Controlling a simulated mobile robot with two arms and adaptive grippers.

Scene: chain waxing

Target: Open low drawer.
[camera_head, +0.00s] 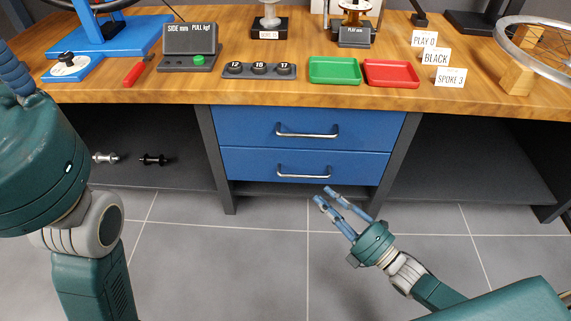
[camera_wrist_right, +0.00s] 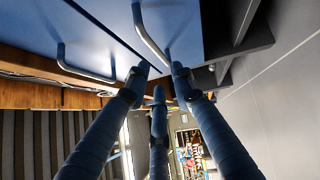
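The low drawer (camera_head: 245,164) is blue and sits shut under the upper drawer (camera_head: 240,122), which is also shut. Its silver bar handle (camera_head: 304,175) shows whole in the head view. My right gripper (camera_head: 322,195) is in front of and just below that handle, with its blue fingers apart and empty. In the right wrist view, the low handle (camera_wrist_right: 148,38) reaches close to the fingertips (camera_wrist_right: 160,72); whether they touch it I cannot tell. My left gripper (camera_head: 14,72) shows only as blue finger parts at the left edge, and its opening is hidden.
The wooden worktop (camera_head: 290,95) overhangs the drawers and carries a green tray (camera_head: 335,84), a red tray (camera_head: 415,87) and other tools. Dark posts flank the drawers. Small hubs (camera_head: 152,159) lie on the left shelf. The tiled floor (camera_head: 255,255) before the drawers is clear.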

